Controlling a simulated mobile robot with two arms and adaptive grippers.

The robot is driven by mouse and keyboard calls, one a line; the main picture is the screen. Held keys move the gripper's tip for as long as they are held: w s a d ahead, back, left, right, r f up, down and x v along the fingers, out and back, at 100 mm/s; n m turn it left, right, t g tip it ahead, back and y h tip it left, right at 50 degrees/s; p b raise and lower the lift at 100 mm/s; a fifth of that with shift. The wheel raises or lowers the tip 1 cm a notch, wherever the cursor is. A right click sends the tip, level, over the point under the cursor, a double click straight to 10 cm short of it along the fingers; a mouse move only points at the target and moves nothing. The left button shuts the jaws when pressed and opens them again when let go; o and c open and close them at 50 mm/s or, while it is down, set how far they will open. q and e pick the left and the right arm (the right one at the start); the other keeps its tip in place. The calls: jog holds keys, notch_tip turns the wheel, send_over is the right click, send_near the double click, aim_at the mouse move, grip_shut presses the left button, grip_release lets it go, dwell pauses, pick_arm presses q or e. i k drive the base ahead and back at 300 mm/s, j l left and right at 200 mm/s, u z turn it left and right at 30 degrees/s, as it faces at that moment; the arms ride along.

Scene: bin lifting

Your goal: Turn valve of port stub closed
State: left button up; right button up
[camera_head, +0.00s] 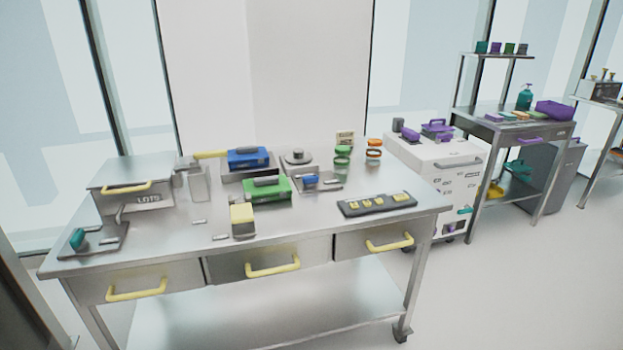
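On the steel workbench (330,211), near its back edge left of centre, stands an upright grey metal fitting (198,184). A yellow lever-like bar (210,154) shows at its top and points right, roughly level. This looks like the port stub and its valve handle, but it is too small to be sure. The blue case (249,158) is close to the bar's right end; I cannot tell whether they touch. Neither of my grippers is in view.
A white drawer cabinet (436,153) stands right of the bench. Floor at lower right is clear.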

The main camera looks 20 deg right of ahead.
aim_at(310, 181)
jog(key=i+l, duration=0.2)
jog(key=l, duration=0.15)
jog(key=i+l+u, duration=0.1)
jog(key=l, duration=0.25)
jog(key=i+l, duration=0.25)
jog(key=i+l+u, duration=0.1)
jog(key=l, duration=0.35)
jog(key=i, duration=0.1)
